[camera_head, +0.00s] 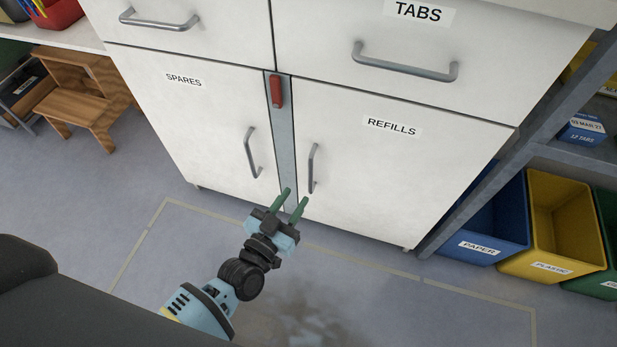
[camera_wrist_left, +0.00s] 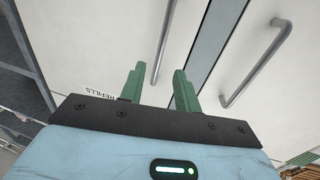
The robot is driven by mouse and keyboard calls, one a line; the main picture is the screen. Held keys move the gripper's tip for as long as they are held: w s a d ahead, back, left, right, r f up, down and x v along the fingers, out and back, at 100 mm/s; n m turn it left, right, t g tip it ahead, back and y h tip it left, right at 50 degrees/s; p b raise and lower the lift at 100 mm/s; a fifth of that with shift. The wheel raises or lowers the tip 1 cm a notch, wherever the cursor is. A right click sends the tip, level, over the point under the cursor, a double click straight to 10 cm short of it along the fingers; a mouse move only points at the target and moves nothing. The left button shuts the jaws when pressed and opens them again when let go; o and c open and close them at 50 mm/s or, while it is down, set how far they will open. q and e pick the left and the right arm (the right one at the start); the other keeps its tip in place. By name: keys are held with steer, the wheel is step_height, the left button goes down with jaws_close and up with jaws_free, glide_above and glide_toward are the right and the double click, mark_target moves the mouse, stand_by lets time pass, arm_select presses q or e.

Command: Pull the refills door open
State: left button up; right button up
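The white refills door (camera_head: 390,170) is shut, with its REFILLS label (camera_head: 391,127) near the top. Its grey vertical bar handle (camera_head: 313,168) is by the door's left edge. My left gripper (camera_head: 296,194) is open, its two green fingers apart, low in front of the cabinet near the handle's lower end. In the left wrist view the refills handle (camera_wrist_left: 164,42) runs down toward the gap between the fingers (camera_wrist_left: 159,72). I cannot tell whether it is between them or beyond them. My right gripper is not in view.
The spares door (camera_head: 205,125) is shut, with its own handle (camera_head: 252,153) left of the gripper. A red latch piece (camera_head: 276,91) sits on the grey strip between the doors. Drawers are above. Blue (camera_head: 490,225) and yellow (camera_head: 560,225) bins stand right. Floor in front is clear.

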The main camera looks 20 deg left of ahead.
mark_target(310, 177)
arm_select(q)
steer(key=b+x, duration=0.1)
steer(key=x, duration=0.5)
steer(key=shift+s+f+b, duration=0.1)
steer(key=shift+f+b, duration=0.05)
steer(key=shift+b, duration=0.25)
steer(key=shift+w+d, duration=0.2)
steer(key=shift+w, duration=0.45)
jaws_close()
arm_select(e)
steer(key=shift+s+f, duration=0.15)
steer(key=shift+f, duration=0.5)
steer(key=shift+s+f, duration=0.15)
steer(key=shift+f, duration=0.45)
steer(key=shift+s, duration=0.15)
